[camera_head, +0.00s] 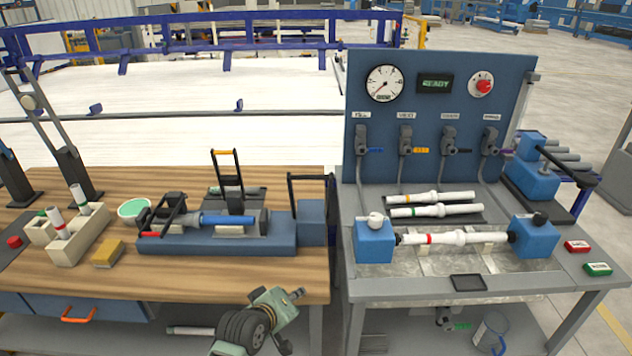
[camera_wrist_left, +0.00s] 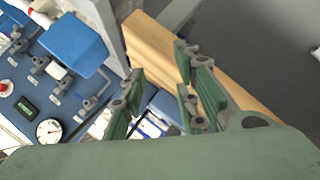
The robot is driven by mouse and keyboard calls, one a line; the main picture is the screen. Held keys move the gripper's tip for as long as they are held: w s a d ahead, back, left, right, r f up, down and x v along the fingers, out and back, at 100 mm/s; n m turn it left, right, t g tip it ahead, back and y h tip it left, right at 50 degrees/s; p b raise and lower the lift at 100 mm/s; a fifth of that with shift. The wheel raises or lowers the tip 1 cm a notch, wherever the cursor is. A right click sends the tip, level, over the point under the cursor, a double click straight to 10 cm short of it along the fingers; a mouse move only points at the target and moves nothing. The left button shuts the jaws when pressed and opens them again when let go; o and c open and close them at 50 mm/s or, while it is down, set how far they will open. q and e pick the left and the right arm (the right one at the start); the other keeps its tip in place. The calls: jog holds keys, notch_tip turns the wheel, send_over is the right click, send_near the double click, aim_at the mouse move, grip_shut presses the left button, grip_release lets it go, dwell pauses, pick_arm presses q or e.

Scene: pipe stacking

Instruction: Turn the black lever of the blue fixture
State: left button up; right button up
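The blue fixture (camera_head: 270,240) lies on the wooden bench, with a blue-grey pipe piece (camera_head: 228,219) in its cradle. A black lever (camera_head: 309,178) stands upright on the block at its right end. Another dark lever with a red tip (camera_head: 150,234) lies low at its left, and an orange-tipped handle (camera_head: 226,155) stands behind. My left gripper (camera_head: 292,295) is in front of the wooden bench, below the fixture and apart from the levers. In the left wrist view its green fingers (camera_wrist_left: 158,96) are spread with nothing held. My right gripper is not in view.
A steel bench (camera_head: 380,288) with a gauge panel (camera_head: 440,85) and a pipe held between two blue blocks stands to the right. A cream pipe holder (camera_head: 85,238) and a yellow block (camera_head: 108,253) sit at the left. The wooden bench front is clear.

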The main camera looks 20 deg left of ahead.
aim_at(308, 178)
pick_arm(q)
jog(key=w+a+r+n+t, duration=0.1)
jog(key=w+r+n+t, duration=0.3)
jog(key=r, duration=0.9)
jog(key=w+a+r+n+t, duration=0.15)
jog(key=w+r+n, duration=0.4)
jog(key=r, duration=0.75)
jog(key=shift+m+t, duration=0.25)
jog(key=shift+m, duration=0.6)
jog(key=w, duration=0.3)
jog(key=w+d, duration=0.1)
jog(key=w, duration=0.2)
jog(key=w+d+f+p, duration=0.1)
jog(key=w, duration=0.2)
grip_shut()
